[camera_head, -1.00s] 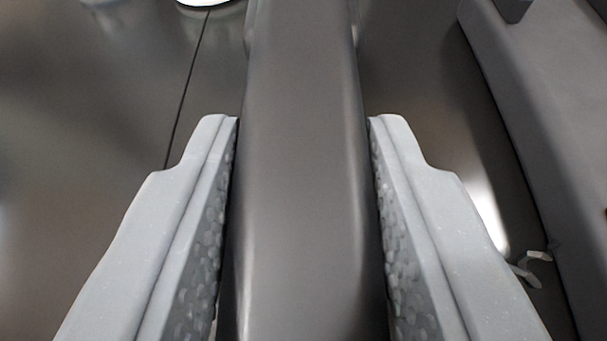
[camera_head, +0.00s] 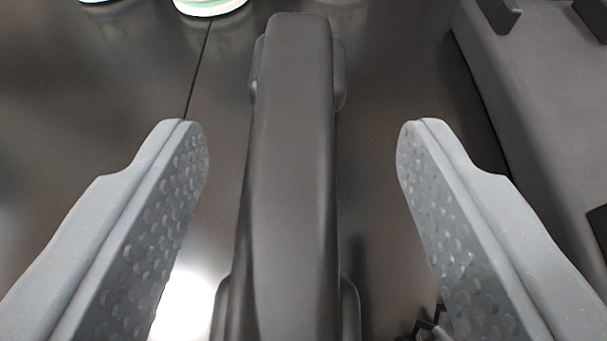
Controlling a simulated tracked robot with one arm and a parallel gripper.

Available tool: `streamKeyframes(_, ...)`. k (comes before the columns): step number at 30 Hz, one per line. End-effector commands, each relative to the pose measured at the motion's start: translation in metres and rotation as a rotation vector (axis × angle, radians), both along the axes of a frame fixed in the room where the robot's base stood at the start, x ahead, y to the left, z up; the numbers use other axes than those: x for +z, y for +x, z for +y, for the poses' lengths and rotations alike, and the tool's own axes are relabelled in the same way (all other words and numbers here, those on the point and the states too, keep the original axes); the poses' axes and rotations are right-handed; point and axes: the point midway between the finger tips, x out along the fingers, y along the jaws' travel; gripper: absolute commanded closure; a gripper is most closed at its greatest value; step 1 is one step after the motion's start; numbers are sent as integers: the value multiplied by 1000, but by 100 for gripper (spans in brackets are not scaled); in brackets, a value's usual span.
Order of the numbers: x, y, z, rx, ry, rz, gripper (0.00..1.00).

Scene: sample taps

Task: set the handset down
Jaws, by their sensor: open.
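The dark grey handset (camera_head: 290,150) lies lengthwise up the middle of the view on a dark, shiny surface. Its far end shows near the top, and its near end runs out of the picture. My gripper (camera_head: 303,135) is open, with one pale grey finger on each side of the handset. There is a clear gap between each finger and the handset, so neither touches it.
A grey phone base or similar body (camera_head: 530,90) stands on the right, close to my right finger. A white and green round object (camera_head: 210,6) is cut off at the top left. The dark surface (camera_head: 90,90) is clear on the left.

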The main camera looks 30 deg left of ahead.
Motion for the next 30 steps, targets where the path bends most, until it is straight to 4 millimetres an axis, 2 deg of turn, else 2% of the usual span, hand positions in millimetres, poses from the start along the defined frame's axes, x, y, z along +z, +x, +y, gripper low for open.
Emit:
streamKeyframes(18,33,-69,-42,1,0,1,48)
streamKeyframes(24,41,-85,-52,1,0,1,48)
streamKeyframes(30,42,-92,-56,0,-2,3,48)
